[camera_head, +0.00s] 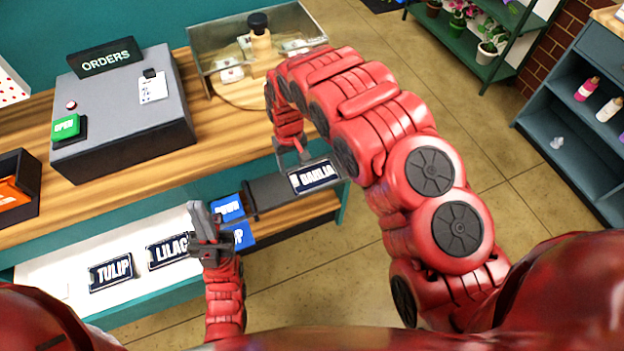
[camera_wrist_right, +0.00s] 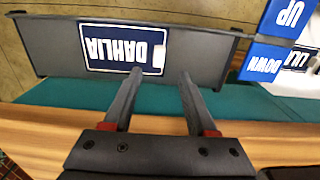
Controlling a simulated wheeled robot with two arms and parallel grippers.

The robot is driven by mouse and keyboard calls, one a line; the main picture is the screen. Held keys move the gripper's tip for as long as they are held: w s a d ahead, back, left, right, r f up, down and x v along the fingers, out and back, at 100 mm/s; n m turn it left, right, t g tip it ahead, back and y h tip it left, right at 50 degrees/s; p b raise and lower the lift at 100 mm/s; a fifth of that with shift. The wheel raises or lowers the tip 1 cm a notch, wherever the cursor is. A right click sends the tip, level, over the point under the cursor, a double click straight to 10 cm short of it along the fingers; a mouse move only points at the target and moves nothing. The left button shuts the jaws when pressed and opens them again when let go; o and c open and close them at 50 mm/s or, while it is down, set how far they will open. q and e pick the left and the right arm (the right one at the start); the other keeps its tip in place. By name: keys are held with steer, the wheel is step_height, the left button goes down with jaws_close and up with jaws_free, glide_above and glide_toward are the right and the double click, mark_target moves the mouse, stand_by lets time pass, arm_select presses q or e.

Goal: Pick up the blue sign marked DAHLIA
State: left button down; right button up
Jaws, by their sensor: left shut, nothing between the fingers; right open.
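The DAHLIA sign (camera_head: 316,176) is a dark blue plate with white letters and a white border. It lies on a dark grey tray or shelf (camera_head: 277,192), near its right end in the head view. In the right wrist view the sign (camera_wrist_right: 112,48) appears upside down. My right gripper (camera_head: 296,156) is open above the tray, close to the sign. In the right wrist view its two fingertips (camera_wrist_right: 160,74) point at the sign's near edge, with nothing between them; contact is unclear. My left gripper (camera_head: 200,212) is shut and empty, left of the tray.
Blue DOWN (camera_head: 228,208) and UP (camera_head: 243,236) blocks sit beside the tray's left end. TULIP (camera_head: 111,272) and LILAC (camera_head: 168,251) signs lie on a white surface (camera_head: 60,270). A grey ORDERS box (camera_head: 125,110) and a glass-sided case (camera_head: 215,85) stand on the wooden counter behind.

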mark_target(294, 177)
steer(key=shift+f, duration=0.3)
steer(key=shift+f+p, duration=0.5)
steer(key=shift+p, duration=0.15)
step_height(294, 177, down, 3)
steer(key=shift+r+p, duration=0.1)
steer(key=shift+p, duration=0.65)
steer(key=shift+d+f, duration=0.1)
steer(key=shift+f, duration=0.6)
jaws_close()
